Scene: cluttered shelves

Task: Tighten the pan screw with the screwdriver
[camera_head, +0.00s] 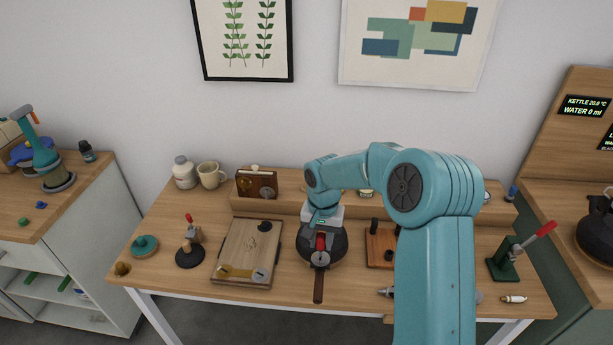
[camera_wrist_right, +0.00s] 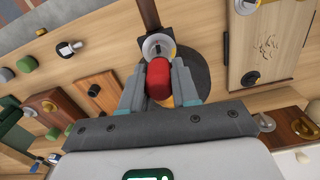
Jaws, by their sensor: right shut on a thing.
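The dark round pan (camera_head: 336,250) sits near the table's middle, its brown handle (camera_head: 318,288) pointing toward the front edge. It also shows in the right wrist view (camera_wrist_right: 196,75), partly behind my gripper. My right gripper (camera_wrist_right: 157,84) is shut on the red handle of the screwdriver (camera_wrist_right: 157,76), above the place where handle and pan meet. The red handle shows in the head view too (camera_head: 320,242). A round silver part (camera_wrist_right: 158,46) lies at that joint, just beyond the red handle. The screwdriver's tip and the pan screw's head are hidden. My left gripper is out of view.
A wooden board (camera_head: 246,248) lies left of the pan, and a smaller brown board (camera_head: 380,246) right of it. A red-handled clamp (camera_head: 190,246) and a green press (camera_head: 507,262) stand farther out. A raised shelf (camera_head: 280,208) runs behind.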

